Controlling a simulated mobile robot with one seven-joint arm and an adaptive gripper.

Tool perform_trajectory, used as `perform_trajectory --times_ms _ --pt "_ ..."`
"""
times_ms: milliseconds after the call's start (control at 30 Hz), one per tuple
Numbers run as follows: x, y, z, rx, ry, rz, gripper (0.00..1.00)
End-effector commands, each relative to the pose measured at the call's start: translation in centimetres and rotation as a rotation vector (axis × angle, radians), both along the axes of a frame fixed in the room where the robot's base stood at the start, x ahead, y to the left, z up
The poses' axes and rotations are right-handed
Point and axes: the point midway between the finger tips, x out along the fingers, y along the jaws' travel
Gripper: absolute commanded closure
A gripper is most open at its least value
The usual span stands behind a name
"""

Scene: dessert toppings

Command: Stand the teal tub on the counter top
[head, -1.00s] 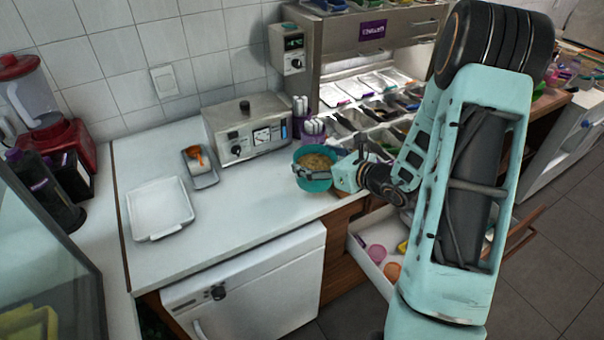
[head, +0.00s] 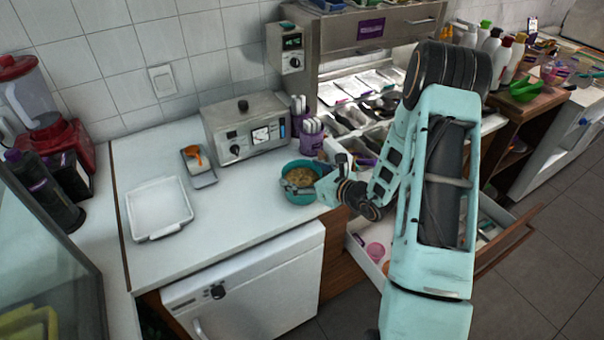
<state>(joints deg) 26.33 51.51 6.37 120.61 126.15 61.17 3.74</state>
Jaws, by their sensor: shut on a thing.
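The teal tub (head: 290,168), with a tan, grainy filling, is at the right part of the white counter top (head: 235,200), close to its right edge and in front of the purple cups. It looks upright. My gripper (head: 308,184) is at the tub's right side, shut on its wall. Whether the tub's base touches the counter cannot be told from this view. The gripper's fingertips are partly hidden by the tub and the wrist.
A steel control box (head: 247,130) and purple cups of utensils (head: 311,136) stand behind the tub. A white tray (head: 158,208) and a small dish (head: 198,166) lie to the left. An open drawer (head: 362,245) is below right. Counter left of the tub is clear.

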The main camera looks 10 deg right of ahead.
Motion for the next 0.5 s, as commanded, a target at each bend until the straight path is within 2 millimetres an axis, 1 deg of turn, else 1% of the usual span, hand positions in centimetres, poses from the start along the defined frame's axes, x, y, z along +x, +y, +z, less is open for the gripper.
perform_trajectory --times_ms 167,200,333,500 --pt "0.03 0.00 -0.40 0.001 -0.002 0.000 0.66" --pt "-0.01 -0.01 -0.33 0.000 0.000 0.000 0.15" --pt "-0.02 -0.01 -0.30 0.000 0.000 0.000 0.01" --pt "-0.02 -0.01 -0.29 0.001 0.000 0.000 0.01"
